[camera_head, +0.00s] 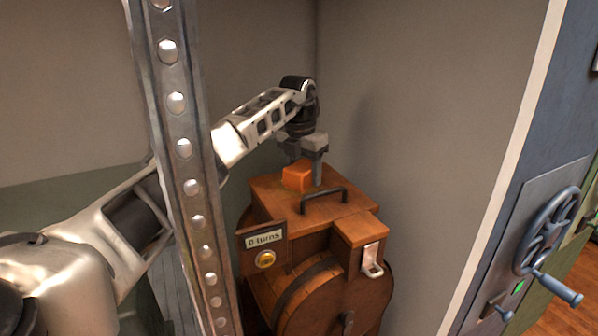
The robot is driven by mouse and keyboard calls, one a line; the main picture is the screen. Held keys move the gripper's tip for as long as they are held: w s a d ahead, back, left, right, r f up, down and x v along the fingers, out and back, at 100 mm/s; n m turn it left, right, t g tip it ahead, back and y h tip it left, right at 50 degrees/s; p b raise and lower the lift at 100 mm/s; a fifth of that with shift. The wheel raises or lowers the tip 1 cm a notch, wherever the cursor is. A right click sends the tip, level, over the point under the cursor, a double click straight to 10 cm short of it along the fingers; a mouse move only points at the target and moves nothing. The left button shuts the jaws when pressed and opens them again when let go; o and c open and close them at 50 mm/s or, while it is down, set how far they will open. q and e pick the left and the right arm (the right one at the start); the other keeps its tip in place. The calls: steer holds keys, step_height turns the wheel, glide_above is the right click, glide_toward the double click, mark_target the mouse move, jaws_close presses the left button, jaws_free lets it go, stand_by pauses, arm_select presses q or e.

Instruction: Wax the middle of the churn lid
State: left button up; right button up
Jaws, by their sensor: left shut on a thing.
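The wooden churn (335,290) stands in the corner of the walls. Its flat brown lid (276,203) is on top, with a dark bar handle (324,197) near the front edge. My left gripper (305,166) points down over the rear part of the lid and is shut on an orange wax block (298,178). The block is at or just above the lid's surface, behind and left of the handle. I cannot tell whether it touches. The fingers hide part of the block and of the lid behind it. My right gripper is not in view.
A sign reading "0 turns" (264,238) with a yellow button (265,260) is on the churn's front left. A metal latch (372,259) hangs at its right. A perforated metal post (185,150) crosses in front of my arm. A blue handwheel (548,232) is on the right.

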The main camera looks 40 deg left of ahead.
mark_target(288, 167)
arm_select(q)
steer(key=shift+s, duration=0.1)
steer(key=shift+s+a+f, duration=0.1)
steer(key=shift+s+a, duration=0.7)
steer(key=shift+s, duration=0.8)
steer(key=shift+s+a+r, duration=0.1)
steer(key=shift+s+a, duration=0.75)
steer(key=shift+s, duration=0.8)
steer(key=shift+s+a+f, duration=0.1)
steer(key=shift+s+a, duration=0.7)
steer(key=shift+s, duration=0.8)
steer(key=shift+s+a, duration=0.45)
steer(key=shift+s, duration=0.3)
steer(key=shift+s+a, duration=0.4)
steer(key=shift+s, duration=0.35)
